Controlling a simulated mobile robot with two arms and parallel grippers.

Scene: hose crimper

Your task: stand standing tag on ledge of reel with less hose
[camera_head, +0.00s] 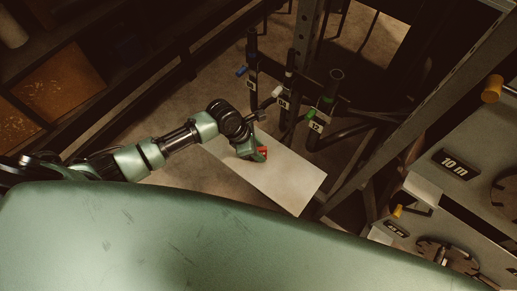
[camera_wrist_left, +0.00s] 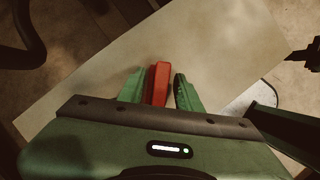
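My left gripper (camera_head: 259,154) is low over a pale board. A red tag (camera_head: 263,151) shows at its fingertips. In the left wrist view the red tag (camera_wrist_left: 158,84) stands between the two green fingers of the left gripper (camera_wrist_left: 160,86). A narrow gap shows on the tag's right side; its left side is close to the other finger. At the right, one grey unit carries a "10 m" plate (camera_head: 456,163) and a dark disc (camera_head: 506,190). A lower unit has a smaller plate (camera_head: 396,229), hard to read, and a dark disc (camera_head: 445,254). My right gripper is not seen.
The pale board (camera_head: 292,183) has bare surface right of the gripper. Behind it stand hose ends with number labels, including one marked 12 (camera_head: 316,127). A slanted metal post (camera_head: 385,145) separates the board from the grey units.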

